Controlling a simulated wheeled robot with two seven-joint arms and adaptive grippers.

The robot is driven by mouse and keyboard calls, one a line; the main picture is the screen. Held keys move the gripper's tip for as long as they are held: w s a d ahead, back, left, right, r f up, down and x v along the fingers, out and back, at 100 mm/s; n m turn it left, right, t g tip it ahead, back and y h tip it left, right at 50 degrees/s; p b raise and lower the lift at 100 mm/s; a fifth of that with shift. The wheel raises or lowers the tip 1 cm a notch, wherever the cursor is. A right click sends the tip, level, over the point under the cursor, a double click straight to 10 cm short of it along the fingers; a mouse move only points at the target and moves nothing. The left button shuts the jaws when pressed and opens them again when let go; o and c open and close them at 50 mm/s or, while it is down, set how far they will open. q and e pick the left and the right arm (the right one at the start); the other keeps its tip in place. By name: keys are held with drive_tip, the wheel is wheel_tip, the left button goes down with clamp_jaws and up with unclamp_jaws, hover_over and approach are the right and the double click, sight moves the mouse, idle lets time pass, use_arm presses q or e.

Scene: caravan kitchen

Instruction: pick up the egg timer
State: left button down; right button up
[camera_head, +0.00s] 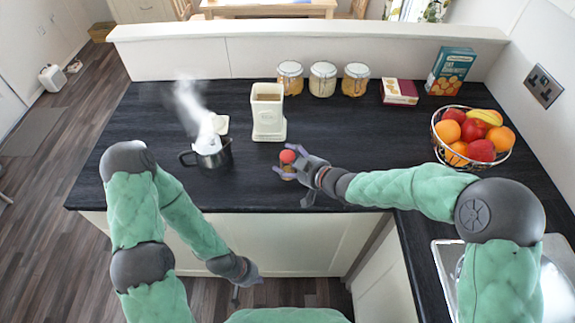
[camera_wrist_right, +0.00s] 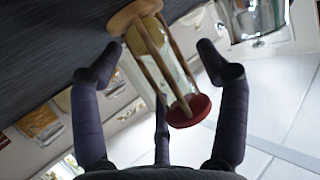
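The egg timer (camera_head: 288,158) is an hourglass with a red end, standing on the dark worktop near its front edge. In the right wrist view the egg timer (camera_wrist_right: 165,62) shows its glass, wooden posts, wooden end and red end. My right gripper (camera_head: 291,172) is at the egg timer. In the right wrist view my right gripper (camera_wrist_right: 162,62) has its fingers spread on both sides of it, with a clear gap on the right; contact on the left is unclear. My left gripper (camera_head: 246,280) hangs low in front of the cabinet, its fingers hard to make out.
A steaming dark pot (camera_head: 208,155) stands left on the worktop (camera_head: 140,120). A cream canister (camera_head: 268,112) is behind the timer. Several jars (camera_head: 323,80), a red box (camera_head: 399,92) and a blue box (camera_head: 450,70) line the back. A fruit basket (camera_head: 472,138) stands right.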

sight(290, 154)
drive_tip(key=c, duration=0.7)
drive_tip(key=shift+r, duration=0.1)
drive_tip(key=shift+r+p, duration=0.35)
drive_tip(key=shift+r, duration=0.2)
wheel_tip(290, 154, up, 3)
drive_tip(key=shift+f+p, duration=0.2)
drive_tip(key=shift+p, duration=0.45)
drive_tip(key=s+a+r+p, duration=0.1)
drive_tip(key=s+r+p, duration=0.1)
drive_tip(key=s+r, duration=0.2)
drive_tip(key=s+a+r+p, duration=0.1)
drive_tip(key=s+r+p, duration=0.1)
drive_tip(key=s+r, duration=0.3)
drive_tip(key=s+a+r+p, duration=0.2)
drive_tip(key=s+r, duration=0.2)
drive_tip(key=r, duration=0.2)
drive_tip(key=shift+s+p, duration=0.2)
drive_tip(key=shift+p, duration=0.2)
